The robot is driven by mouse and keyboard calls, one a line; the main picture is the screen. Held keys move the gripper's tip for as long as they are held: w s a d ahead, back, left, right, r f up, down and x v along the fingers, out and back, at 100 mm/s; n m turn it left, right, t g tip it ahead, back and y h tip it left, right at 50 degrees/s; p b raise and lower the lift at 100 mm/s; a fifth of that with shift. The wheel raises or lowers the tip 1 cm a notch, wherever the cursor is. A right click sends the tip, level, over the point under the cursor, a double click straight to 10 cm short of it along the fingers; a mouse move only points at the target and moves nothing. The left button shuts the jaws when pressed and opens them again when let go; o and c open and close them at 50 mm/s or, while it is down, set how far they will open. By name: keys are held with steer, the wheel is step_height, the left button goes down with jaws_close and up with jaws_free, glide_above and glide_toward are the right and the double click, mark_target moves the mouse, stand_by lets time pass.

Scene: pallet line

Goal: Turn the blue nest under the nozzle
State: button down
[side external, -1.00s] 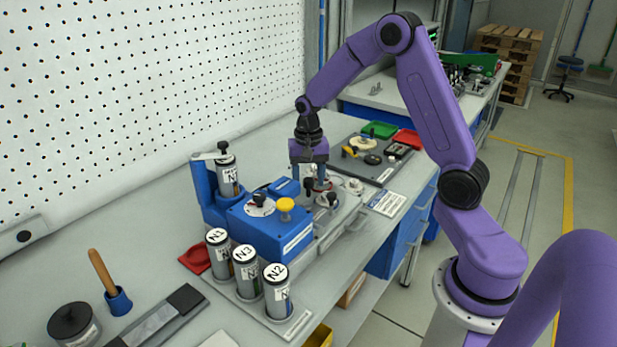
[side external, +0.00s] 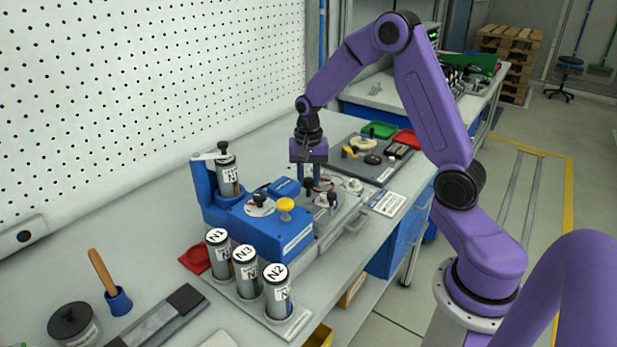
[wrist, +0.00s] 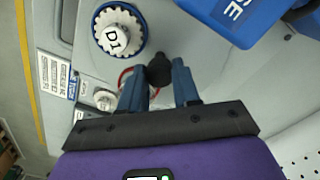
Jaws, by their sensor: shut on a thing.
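My gripper (side external: 308,180) points straight down over the grey indexing plate beside the blue machine (side external: 265,228). In the wrist view, my two blue fingers (wrist: 160,74) are shut on a black knob (wrist: 158,68). In the side view this knob (side external: 307,185) shows at the fingertips. A blue-rimmed nest (wrist: 138,48) holds a white scalloped part marked D1 (wrist: 113,40), ahead and left of my fingers in the wrist view. A red ring (wrist: 123,79) lies beside my left finger, partly hidden by it. What is under the held knob is hidden.
Canisters N1 (side external: 219,255), N3 (side external: 246,272) and N2 (side external: 277,293) stand left of the plate. A canister (side external: 227,175) sits on the machine's blue column. A dark tray of parts (side external: 372,175) lies behind.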

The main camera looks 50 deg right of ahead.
mark_target(308, 179)
steer(key=shift+m, duration=8.4)
steer(key=c, duration=0.8)
jaws_free()
step_height(308, 179, up, 18)
steer(key=shift+f, duration=0.25)
